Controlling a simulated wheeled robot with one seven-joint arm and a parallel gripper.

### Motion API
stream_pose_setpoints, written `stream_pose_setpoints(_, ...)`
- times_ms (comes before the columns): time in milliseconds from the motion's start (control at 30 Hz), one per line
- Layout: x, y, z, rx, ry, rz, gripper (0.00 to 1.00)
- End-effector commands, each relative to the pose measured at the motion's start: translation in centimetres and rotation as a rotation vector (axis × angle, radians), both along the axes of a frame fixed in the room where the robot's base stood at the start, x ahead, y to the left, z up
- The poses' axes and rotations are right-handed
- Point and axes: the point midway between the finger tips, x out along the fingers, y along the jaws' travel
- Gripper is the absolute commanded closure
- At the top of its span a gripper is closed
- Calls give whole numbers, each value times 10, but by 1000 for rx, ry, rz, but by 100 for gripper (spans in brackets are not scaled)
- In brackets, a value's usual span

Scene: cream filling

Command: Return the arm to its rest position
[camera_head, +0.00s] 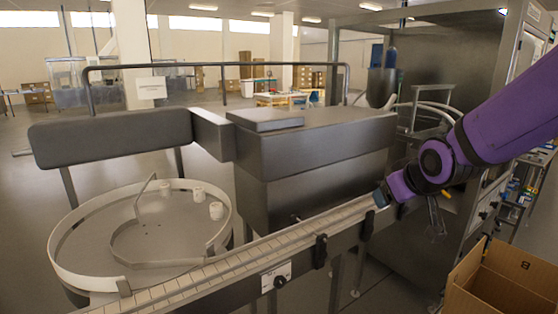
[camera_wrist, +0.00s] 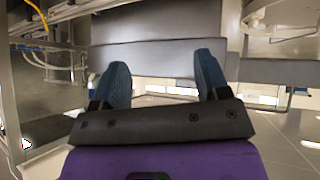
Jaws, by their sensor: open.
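My gripper (camera_head: 381,195) is at the end of my purple arm, which reaches in from the right in the head view. Its blue-grey fingertips are just over or beside the right part of the conveyor (camera_head: 250,258); I cannot tell whether they touch it. In the wrist view my gripper (camera_wrist: 166,85) has its two fingers spread wide apart with nothing between them. Beyond the fingers there is a dark grey machine surface (camera_wrist: 150,55).
A round turntable (camera_head: 120,245) with several small white containers (camera_head: 216,210) stands at the left. A grey machine housing (camera_head: 320,140) is behind the conveyor. A tall steel cabinet (camera_head: 465,75) stands behind my arm. An open cardboard box (camera_head: 500,285) is at the lower right.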

Motion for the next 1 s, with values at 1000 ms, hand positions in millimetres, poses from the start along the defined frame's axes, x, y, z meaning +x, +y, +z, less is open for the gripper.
stream_pose_setpoints(1000, -237, -55, 79, 124, 339, -313, 31)
